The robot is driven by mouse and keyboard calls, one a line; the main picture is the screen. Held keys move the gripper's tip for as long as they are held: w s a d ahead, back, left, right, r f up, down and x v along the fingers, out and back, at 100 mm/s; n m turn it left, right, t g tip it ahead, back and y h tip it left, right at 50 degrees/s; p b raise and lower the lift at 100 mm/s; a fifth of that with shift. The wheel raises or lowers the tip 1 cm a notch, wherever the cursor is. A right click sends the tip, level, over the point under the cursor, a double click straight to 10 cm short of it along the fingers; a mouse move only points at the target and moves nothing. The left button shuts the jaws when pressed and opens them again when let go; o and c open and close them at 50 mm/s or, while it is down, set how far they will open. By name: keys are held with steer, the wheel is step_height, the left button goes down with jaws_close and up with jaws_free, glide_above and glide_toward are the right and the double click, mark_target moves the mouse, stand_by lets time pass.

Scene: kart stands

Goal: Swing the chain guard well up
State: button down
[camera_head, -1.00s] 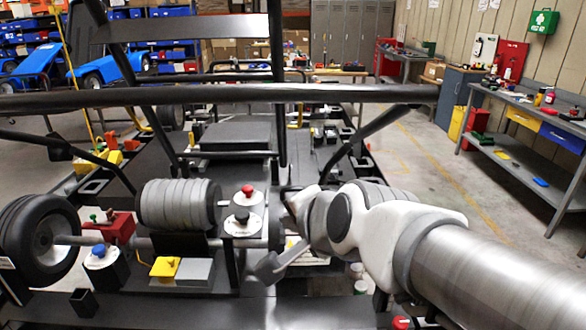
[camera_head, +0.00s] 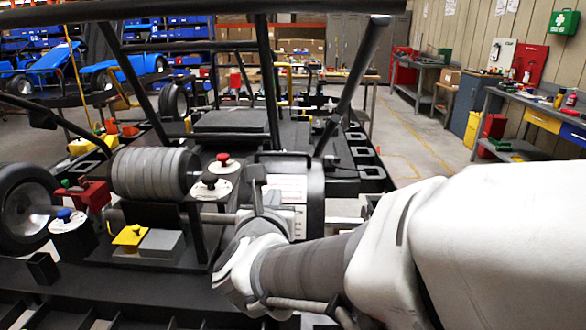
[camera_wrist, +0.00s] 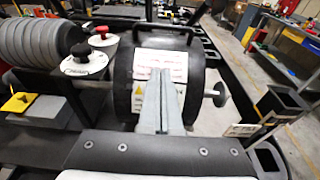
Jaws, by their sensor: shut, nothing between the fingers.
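The black rounded housing that appears to be the chain guard (camera_head: 313,178) stands right of the grey ribbed cylinder, with a white label and a bar handle at its top. In the wrist view the guard (camera_wrist: 122,90) is straight ahead, label facing me, the handle along its upper edge. I cannot tell how far it is swung. My gripper (camera_head: 257,184) is shut and empty in front of the guard. In the wrist view the shut fingers (camera_wrist: 161,85) overlap the label's lower part; I cannot tell whether they touch it. They hide part of the guard's front.
Left of the guard are the ribbed cylinder (camera_head: 150,173), a red knob (camera_head: 223,158) and a black knob (camera_head: 209,180). A round metal end (camera_wrist: 216,95) sticks out right of the guard. A frame tube (camera_head: 350,85) slants above. A black square socket (camera_wrist: 281,104) stands at right.

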mark_target(280, 185)
steer(key=w, duration=0.3)
steer(key=w+f, duration=0.1)
steer(key=w, duration=0.4)
steer(key=shift+w+d+f, duration=0.15)
steer(key=shift+w+f, duration=0.25)
steer(key=w+r, duration=0.1)
steer(key=w, duration=0.1)
steer(key=w+r, duration=0.1)
steer(key=shift+w+r+p, duration=0.1)
steer(key=shift+w+p, duration=0.3)
steer(key=shift+r, duration=0.1)
